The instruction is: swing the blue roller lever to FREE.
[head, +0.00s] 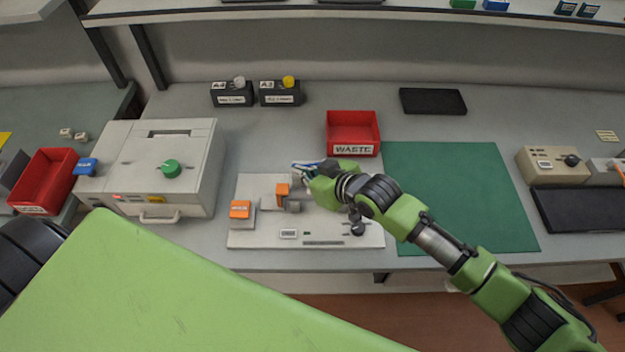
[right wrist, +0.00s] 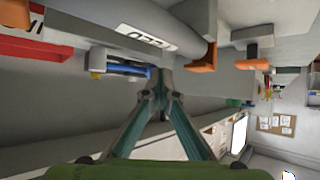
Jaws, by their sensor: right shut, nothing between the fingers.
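The blue roller lever (right wrist: 128,69) shows in the right wrist view as a blue bar close beside my right gripper's fingertips; I cannot tell whether they touch. In the head view a bit of blue (head: 312,163) shows at the gripper, mostly hidden by it. My right gripper (head: 303,172) is over the back right part of the light grey fixture plate (head: 262,184). Its fingers meet in the right wrist view (right wrist: 160,78), shut and empty. My left gripper is not in view.
Orange blocks (head: 241,209) stand on the plate's left side. A red WASTE bin (head: 352,132) is behind the gripper. A grey machine (head: 155,165) with a green knob stands left.

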